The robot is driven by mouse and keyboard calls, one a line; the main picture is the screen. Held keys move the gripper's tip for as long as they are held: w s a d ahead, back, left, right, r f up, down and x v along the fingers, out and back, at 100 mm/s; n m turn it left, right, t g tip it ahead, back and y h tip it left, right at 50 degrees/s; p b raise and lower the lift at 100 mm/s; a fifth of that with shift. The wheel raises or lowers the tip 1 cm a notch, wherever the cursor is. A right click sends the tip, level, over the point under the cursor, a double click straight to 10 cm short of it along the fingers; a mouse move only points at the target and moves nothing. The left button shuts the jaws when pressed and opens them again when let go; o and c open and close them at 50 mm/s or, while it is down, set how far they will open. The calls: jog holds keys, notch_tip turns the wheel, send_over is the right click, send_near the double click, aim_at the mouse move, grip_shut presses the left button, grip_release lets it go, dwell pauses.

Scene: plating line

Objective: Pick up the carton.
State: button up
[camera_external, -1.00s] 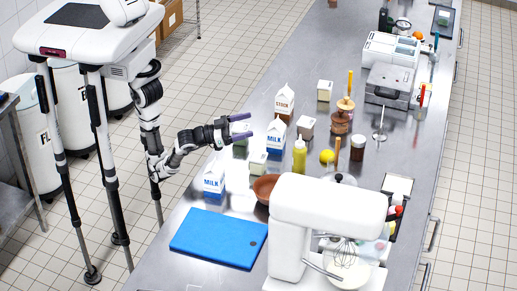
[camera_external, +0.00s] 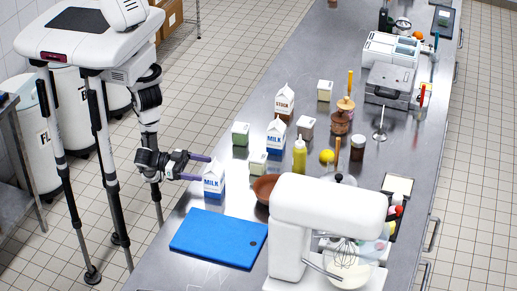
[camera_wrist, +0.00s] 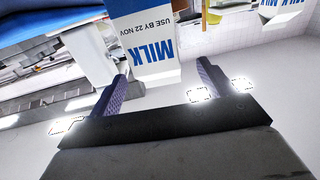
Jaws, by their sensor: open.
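Several cartons stand on the steel counter. The nearest is a white and blue milk carton (camera_external: 214,185), upright near the counter's left edge. A second milk carton (camera_external: 276,138) and a stock carton (camera_external: 284,103) stand farther back. My gripper (camera_external: 204,168) is open at the nearest milk carton, its fingers pointing toward it. In the wrist view, the milk carton (camera_wrist: 145,42) shows upside down, ahead of and between the spread fingers of my gripper (camera_wrist: 162,72). I cannot tell whether the fingers touch it.
A blue cutting board (camera_external: 217,238) lies in front of the carton. A brown bowl (camera_external: 265,189) and a white stand mixer (camera_external: 325,215) are to its right. Small boxes, one green-grey (camera_external: 240,134) and one pale (camera_external: 257,163), stand behind. A yellow bottle (camera_external: 300,155) is farther right.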

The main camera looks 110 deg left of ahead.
aim_at(219, 170)
jog(key=shift+w+a+f+b, duration=0.1)
jog(key=shift+w+b, duration=0.7)
jog(key=shift+w, duration=0.2)
jog(key=shift+w+r, duration=0.25)
jog(key=shift+w, duration=0.15)
jog(key=w+p, duration=0.2)
jog(key=w, duration=0.1)
jog(key=shift+w+r, duration=0.3)
jog(key=shift+r, duration=0.05)
jog(key=shift+w+a+f+p, duration=0.15)
jog(key=shift+w+p, duration=0.15)
jog(key=shift+w, duration=0.25)
jog(key=c, duration=1.4)
jog(key=shift+c, duration=0.2)
